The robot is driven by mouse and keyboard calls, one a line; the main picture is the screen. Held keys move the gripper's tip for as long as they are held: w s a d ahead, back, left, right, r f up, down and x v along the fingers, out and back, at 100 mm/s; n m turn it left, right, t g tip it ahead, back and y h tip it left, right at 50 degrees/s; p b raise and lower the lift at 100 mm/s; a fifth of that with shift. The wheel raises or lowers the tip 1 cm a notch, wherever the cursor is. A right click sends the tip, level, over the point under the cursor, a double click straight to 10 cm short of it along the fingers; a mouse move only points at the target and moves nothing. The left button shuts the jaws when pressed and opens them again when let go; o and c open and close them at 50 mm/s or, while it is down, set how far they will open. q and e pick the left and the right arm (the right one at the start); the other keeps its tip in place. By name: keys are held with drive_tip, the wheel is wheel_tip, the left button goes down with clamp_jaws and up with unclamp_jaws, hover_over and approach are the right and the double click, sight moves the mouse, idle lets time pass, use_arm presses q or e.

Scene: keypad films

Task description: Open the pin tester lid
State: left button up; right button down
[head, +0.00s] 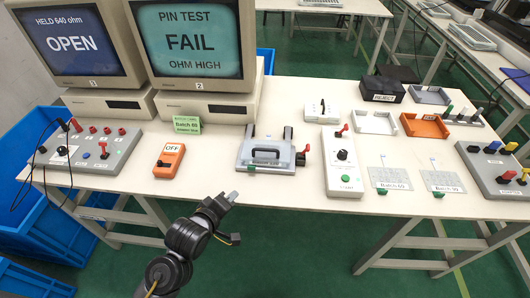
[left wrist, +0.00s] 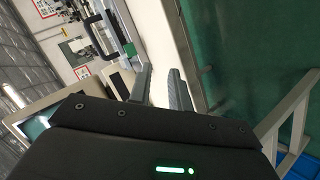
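The pin tester (head: 248,166) is a pale grey box near the front edge of the table, with a black handle (head: 265,153) on its lid. Two dark posts stand at its back, and a red-knobbed part (head: 303,154) is on its right side. The lid looks down. My left gripper (head: 234,208) is in front of the table edge, below and left of the tester, touching nothing. In the left wrist view its two fingers (left wrist: 160,78) are apart and empty, and the tester's handle (left wrist: 97,36) shows at upper left. My right gripper is out of view.
An orange OFF switch box (head: 168,160) stands left of the tester. A white panel with a red lever (head: 342,165) stands right of it. Two monitors (head: 195,45) stand behind, with a green batch card (head: 186,124). Blue crates (head: 40,215) are at left. Floor in front is free.

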sight(265, 150)
use_arm(q)
drive_tip(key=w+d+r+n+t+h, duration=0.2)
drive_tip(key=w+d+r+n+t, duration=0.1)
drive_tip(key=w+d+r+n, duration=0.3)
drive_tip(key=shift+m, duration=0.5)
drive_tip(key=x, duration=0.3)
drive_tip(key=a+x, duration=0.1)
drive_tip(key=x, duration=0.7)
drive_tip(key=shift+w+r, duration=0.15)
drive_tip(key=shift+w, duration=0.35)
drive_tip(key=shift+c, duration=0.2)
clamp_jaws()
